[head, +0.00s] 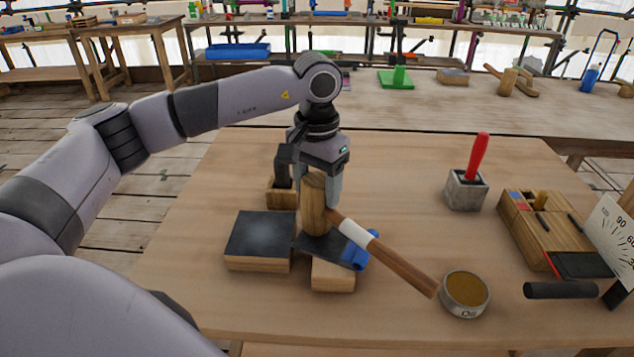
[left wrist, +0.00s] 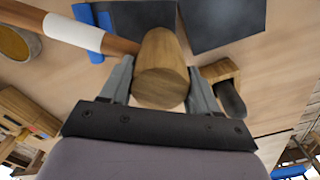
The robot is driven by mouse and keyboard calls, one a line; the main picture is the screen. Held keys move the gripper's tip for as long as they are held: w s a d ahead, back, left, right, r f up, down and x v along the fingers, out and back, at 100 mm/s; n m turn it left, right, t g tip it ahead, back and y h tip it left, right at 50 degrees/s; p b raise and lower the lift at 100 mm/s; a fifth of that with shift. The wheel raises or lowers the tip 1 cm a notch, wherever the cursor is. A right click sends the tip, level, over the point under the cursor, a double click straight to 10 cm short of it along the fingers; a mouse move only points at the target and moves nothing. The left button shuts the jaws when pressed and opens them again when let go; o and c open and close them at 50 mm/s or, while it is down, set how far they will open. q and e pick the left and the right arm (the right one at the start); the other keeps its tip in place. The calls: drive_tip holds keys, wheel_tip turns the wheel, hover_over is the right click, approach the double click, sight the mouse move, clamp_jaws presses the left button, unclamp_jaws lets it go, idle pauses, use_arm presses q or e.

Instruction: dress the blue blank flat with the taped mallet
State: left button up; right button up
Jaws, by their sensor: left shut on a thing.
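My left gripper (head: 323,180) is shut on the wooden head of the mallet (head: 314,207), which hangs upright from the fingers. The mallet's brown handle, with a white tape band (head: 352,231), slants down to the right. The blue blank (head: 355,256) lies beneath the handle, beside the head, on a dark-topped wooden block (head: 334,277). The handle hides part of it. In the left wrist view the mallet head (left wrist: 162,70) sits between the fingers, and the blue blank (left wrist: 88,40) crosses under the taped handle. I cannot tell whether head and block touch. My right gripper is not in view.
A second dark-topped block (head: 259,240) stands to the left, a small wooden holder (head: 281,196) behind. A round tin (head: 465,293) lies near the handle's end. To the right are a stone block with a red handle (head: 475,170), a wooden tool box (head: 545,235) and a black cylinder (head: 560,290).

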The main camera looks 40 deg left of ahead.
use_arm(q)
drive_tip(key=shift+r, duration=0.1)
wheel_tip(320, 180, up, 4)
drive_tip(key=p, duration=0.3)
drive_tip(key=shift+r, duration=0.15)
idle(0.7)
